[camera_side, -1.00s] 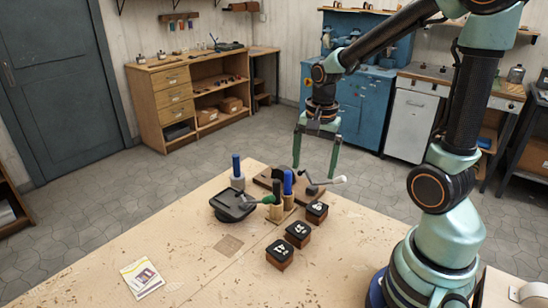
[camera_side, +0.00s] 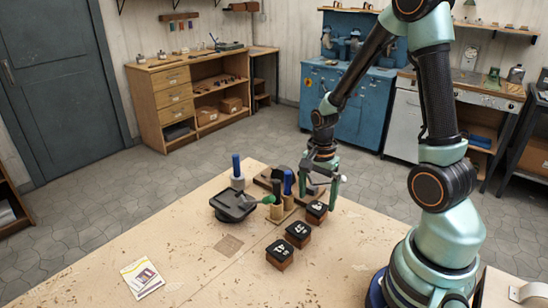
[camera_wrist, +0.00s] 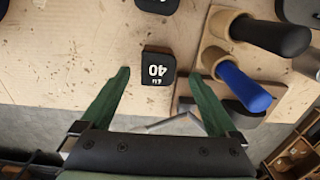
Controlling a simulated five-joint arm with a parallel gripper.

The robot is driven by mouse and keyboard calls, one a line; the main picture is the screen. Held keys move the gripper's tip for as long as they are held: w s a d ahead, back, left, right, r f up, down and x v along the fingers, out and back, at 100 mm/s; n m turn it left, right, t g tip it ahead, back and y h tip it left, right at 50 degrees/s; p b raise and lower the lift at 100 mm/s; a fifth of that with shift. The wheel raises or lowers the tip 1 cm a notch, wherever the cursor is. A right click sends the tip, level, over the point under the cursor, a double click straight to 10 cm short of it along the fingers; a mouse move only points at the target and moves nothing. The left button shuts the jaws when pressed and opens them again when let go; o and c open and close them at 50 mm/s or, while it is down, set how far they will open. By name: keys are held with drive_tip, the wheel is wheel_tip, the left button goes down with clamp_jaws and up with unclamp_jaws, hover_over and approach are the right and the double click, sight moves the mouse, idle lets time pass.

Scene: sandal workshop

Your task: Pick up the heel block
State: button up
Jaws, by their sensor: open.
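Three small heel blocks with black, white-numbered tops and brown sides stand in a row on the bench in the side view: a near one (camera_side: 280,255), a middle one (camera_side: 298,233) and a far one (camera_side: 316,211). My gripper (camera_side: 318,201) points down above the far block, its jaws apart and empty. In the wrist view a block marked 40 (camera_wrist: 158,68) lies between the fingertips of my gripper (camera_wrist: 160,74), with a gap on each side. Part of another block (camera_wrist: 157,4) shows at the top edge.
A wooden holder (camera_wrist: 213,55) with black (camera_wrist: 272,36) and blue (camera_wrist: 243,86) handles stands close to the right finger in the wrist view. A dark round-edged tool (camera_side: 233,205) and a leaflet (camera_side: 142,278) lie farther left. The bench (camera_side: 205,270) front is mostly clear.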

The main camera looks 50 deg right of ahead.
sight(317, 207)
drive_tip(key=shift+s+d+f, duration=0.1)
drive_tip(key=shift+f, duration=1.85)
clamp_jaws()
drive_tip(key=shift+r, duration=0.1)
